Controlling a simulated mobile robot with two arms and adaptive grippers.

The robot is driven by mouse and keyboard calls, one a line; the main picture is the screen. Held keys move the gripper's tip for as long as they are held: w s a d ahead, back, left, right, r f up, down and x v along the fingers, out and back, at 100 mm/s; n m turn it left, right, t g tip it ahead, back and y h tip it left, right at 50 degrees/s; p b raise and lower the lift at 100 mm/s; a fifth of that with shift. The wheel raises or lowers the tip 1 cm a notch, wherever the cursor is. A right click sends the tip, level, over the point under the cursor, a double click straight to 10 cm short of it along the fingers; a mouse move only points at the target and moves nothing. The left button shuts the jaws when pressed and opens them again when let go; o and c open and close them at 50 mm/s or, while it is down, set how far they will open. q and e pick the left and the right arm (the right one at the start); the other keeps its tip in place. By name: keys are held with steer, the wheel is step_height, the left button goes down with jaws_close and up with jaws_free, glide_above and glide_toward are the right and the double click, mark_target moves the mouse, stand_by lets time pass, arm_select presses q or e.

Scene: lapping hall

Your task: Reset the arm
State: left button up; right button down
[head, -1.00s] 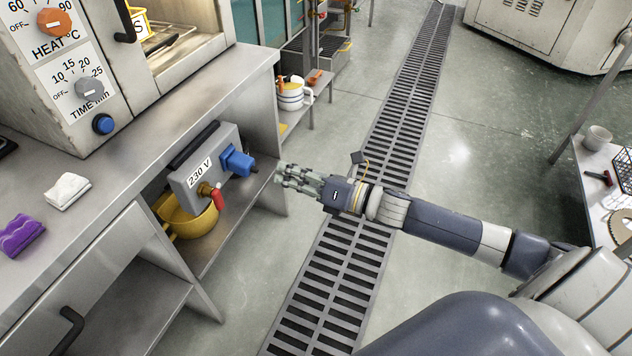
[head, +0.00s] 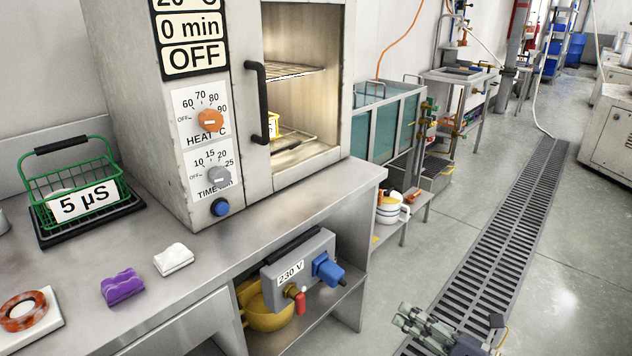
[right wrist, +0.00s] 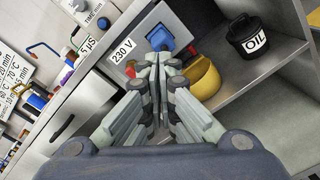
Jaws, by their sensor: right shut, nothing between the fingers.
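My right gripper (head: 420,325) is at the bottom right of the head view, over the floor beside the bench. It also shows in the right wrist view (right wrist: 155,65), its fingers together and empty, pointing toward the 230 V box. The grey 230 V box (head: 312,252) hangs under the bench top, with a blue plug (head: 327,270) in its side and a red-handled switch (head: 300,302) below. The gripper is apart from the box in the head view. My left gripper is not in view.
A yellow bowl (head: 262,312) sits below. A black OIL pot (right wrist: 250,45) stands on the shelf. Floor beside the drain (head: 510,230) is clear.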

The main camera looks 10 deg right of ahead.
steer(key=s+d+f+m+g+h, duration=0.25)
steer(key=f+m+h, duration=0.75)
steer(key=f+m, duration=0.8)
steer(key=s+a+f+m+g+p, duration=0.45)
steer(key=s+f+m, duration=0.3)
steer(key=s, duration=0.25)
steer(key=s+a+f+m+g+p, duration=0.3)
steer(key=s+f+m+g, duration=0.2)
steer(key=s+f+m, duration=0.4)
arm_select(q)
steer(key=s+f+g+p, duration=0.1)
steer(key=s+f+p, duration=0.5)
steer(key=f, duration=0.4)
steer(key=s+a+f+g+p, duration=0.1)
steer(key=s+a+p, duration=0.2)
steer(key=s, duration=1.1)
steer(key=p, duration=0.3)
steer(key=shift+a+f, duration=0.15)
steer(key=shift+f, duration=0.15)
arm_select(e)
steer(key=s+d+f, duration=0.1)
steer(key=s, duration=0.8)
steer(key=s+d+f+n+g, duration=0.1)
steer(key=s+d+f, duration=0.1)
steer(key=s, duration=0.7)
steer(key=shift+s+f+h, duration=0.2)
steer(key=shift+s+h, duration=0.1)
steer(key=shift+h, duration=0.1)
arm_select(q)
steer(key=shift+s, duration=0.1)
